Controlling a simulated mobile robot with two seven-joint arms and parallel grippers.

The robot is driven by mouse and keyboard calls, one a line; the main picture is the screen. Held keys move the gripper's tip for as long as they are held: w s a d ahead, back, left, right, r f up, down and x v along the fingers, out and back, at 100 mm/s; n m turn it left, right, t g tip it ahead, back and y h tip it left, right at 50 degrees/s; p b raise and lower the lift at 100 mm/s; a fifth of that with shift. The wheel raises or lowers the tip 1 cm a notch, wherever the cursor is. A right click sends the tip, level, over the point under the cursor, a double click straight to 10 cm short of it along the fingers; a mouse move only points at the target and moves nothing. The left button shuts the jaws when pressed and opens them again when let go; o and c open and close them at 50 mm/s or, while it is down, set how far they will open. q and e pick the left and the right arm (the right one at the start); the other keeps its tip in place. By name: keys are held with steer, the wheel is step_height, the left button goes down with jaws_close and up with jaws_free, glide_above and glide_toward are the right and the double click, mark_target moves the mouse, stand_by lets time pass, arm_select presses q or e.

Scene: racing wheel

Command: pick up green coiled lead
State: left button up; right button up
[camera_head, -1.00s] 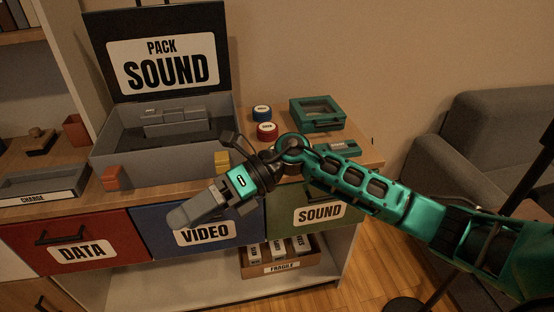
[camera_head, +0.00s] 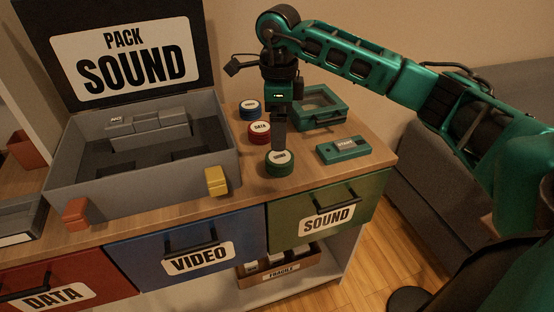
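The green coiled lead (camera_head: 278,163) is a round, dark green coil with a pale label on top. It sits on the wooden cabinet top, near the front edge, above the SOUND drawer. My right gripper (camera_head: 279,147) points straight down over it, with the fingertips at or just above its rear edge. The fingers show as one narrow dark shape, so I cannot tell their opening or whether they touch the coil. My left gripper is out of view.
A red coil (camera_head: 259,132) and a blue coil (camera_head: 249,109) stand just behind the green one. A green START device (camera_head: 343,150) and a green windowed case (camera_head: 321,115) are to the right. The open grey PACK SOUND case (camera_head: 82,175) is on the left.

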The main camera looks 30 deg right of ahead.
mark_target(277, 156)
steer(key=f, duration=0.9)
steer(key=shift+a+f+b, duration=0.15)
steer(key=shift+a+b, duration=0.1)
steer(key=shift+b, duration=0.1)
steer(key=shift+c, duration=0.3)
steer(key=c, duration=1)
